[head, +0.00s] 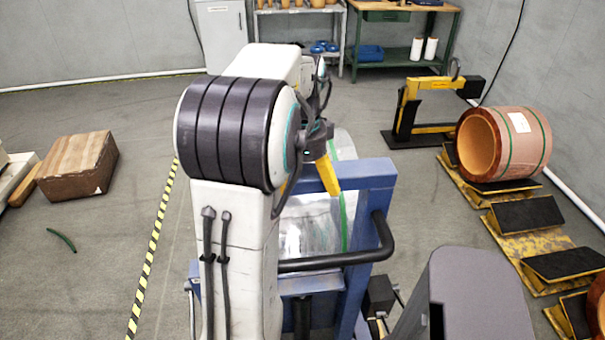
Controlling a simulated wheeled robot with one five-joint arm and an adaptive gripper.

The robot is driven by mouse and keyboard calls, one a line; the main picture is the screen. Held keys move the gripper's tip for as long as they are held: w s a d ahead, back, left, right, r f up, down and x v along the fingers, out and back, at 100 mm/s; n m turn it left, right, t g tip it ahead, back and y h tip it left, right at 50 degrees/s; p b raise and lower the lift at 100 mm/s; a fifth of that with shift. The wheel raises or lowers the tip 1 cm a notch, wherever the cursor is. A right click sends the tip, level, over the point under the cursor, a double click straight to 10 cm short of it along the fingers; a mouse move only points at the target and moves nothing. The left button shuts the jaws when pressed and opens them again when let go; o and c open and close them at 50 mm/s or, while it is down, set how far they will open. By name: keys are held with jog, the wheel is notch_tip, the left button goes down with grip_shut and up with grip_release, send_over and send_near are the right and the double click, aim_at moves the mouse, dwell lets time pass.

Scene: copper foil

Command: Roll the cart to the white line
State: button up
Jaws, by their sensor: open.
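The cart (368,172) has a blue frame and a black bar handle (345,258) on its near side. A shiny silver roll (312,225) with a green band shows behind the frame. My white and dark arm stands in front of the cart's left part and hides much of it. My gripper (328,174) is partly hidden behind my arm. It is open, and a yellow finger points down by the frame's top bar, above the handle. I cannot tell whether it touches the frame. I cannot make out a white line on the floor for certain.
A yellow-black striped tape (155,235) runs along the floor left of the cart. A brown box (78,165) lies at left. A copper roll (505,143) rests on yellow-black cradles (530,240) at right. A yellow lifting device (425,100) and workbenches (400,55) stand behind.

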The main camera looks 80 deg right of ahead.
jog(key=shift+f, duration=0.3)
jog(key=c, duration=1.1)
jog(key=shift+s+a, duration=0.1)
jog(key=shift+a, duration=0.05)
